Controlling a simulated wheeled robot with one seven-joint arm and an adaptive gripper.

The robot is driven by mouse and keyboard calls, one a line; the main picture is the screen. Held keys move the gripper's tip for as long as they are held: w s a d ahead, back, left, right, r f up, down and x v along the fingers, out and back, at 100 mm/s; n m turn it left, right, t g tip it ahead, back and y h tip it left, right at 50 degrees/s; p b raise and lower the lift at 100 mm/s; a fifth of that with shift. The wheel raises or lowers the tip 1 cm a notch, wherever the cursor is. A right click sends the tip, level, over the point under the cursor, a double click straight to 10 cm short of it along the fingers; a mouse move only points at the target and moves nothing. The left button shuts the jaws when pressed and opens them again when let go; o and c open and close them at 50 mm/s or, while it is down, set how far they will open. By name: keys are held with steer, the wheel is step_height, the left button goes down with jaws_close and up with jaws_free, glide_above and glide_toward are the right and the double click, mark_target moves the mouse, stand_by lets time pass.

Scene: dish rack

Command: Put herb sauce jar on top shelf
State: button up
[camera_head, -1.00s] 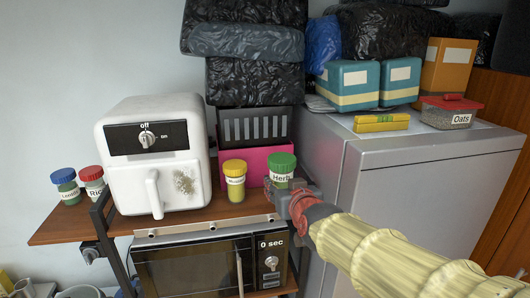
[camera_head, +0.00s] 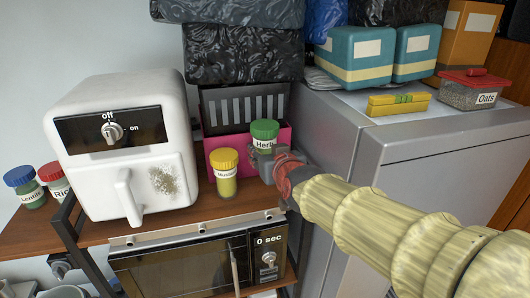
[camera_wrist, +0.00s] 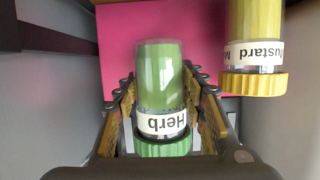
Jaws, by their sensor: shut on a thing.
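The herb sauce jar (camera_head: 264,134) has a green lid and a white "Herb" label. My gripper (camera_head: 262,160) is shut on it, at the right end of the wooden shelf (camera_head: 170,220) above the microwave. In the wrist view the jar (camera_wrist: 160,80) lies between the two fingers (camera_wrist: 163,112), with its lid toward the camera. The jar's lower part is hidden by the gripper in the head view, so I cannot tell whether its base touches the shelf. A pink box (camera_head: 226,143) is right behind it.
A yellow-lidded mustard jar (camera_head: 225,172) stands close to the left. A white air fryer (camera_head: 125,150), lentils jar (camera_head: 25,187) and red-lidded jar (camera_head: 57,180) are further left. The grey fridge (camera_head: 345,130) rises on the right, with a yellow pack (camera_head: 398,104) and oats container (camera_head: 470,92) on top.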

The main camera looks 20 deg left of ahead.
steer(key=shift+s+d+f+b, duration=0.1)
steer(key=shift+d+f+b, duration=0.2)
steer(key=shift+f+b, duration=0.25)
steer(key=shift+a+f+b, duration=0.25)
steer(key=shift+f+b, duration=1.5)
steer(key=shift+f, duration=0.1)
steer(key=shift+d, duration=0.1)
steer(key=shift+f+b, duration=0.7)
steer(key=shift+f, duration=0.05)
steer(key=shift+f+b, duration=0.3)
steer(key=o, duration=1.5)
steer(key=shift+o, duration=0.3)
steer(key=shift+f, duration=0.1)
